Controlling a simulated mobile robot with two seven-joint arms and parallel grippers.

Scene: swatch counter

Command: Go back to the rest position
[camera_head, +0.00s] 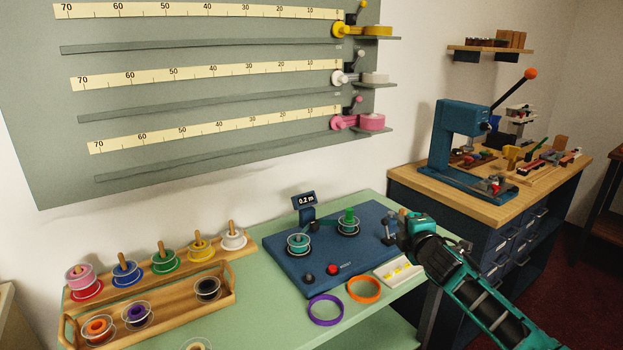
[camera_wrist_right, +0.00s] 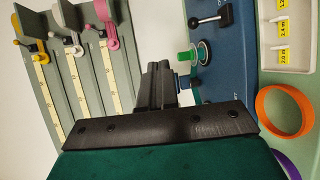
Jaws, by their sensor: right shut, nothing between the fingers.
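My right gripper (camera_head: 392,222) is over the right end of the blue winding machine (camera_head: 345,262) in the head view, its arm coming in from the lower right. In the right wrist view its dark fingers (camera_wrist_right: 158,78) are together with nothing between them. The machine carries a teal spool (camera_head: 298,243) on its left and a green-topped spindle (camera_head: 348,220) on its right. Its small display (camera_head: 305,199) reads 0.2 m. I cannot tell whether the gripper touches the machine. My left gripper is not in view.
A purple ring (camera_head: 325,310) and an orange ring (camera_head: 363,290) lie on the green counter in front. A wooden tray (camera_head: 225,303) and a rack of spools (camera_head: 160,258) stand at left. A white label tray (camera_head: 398,271) is near my right arm. A workbench with a teal press (camera_head: 455,145) stands behind.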

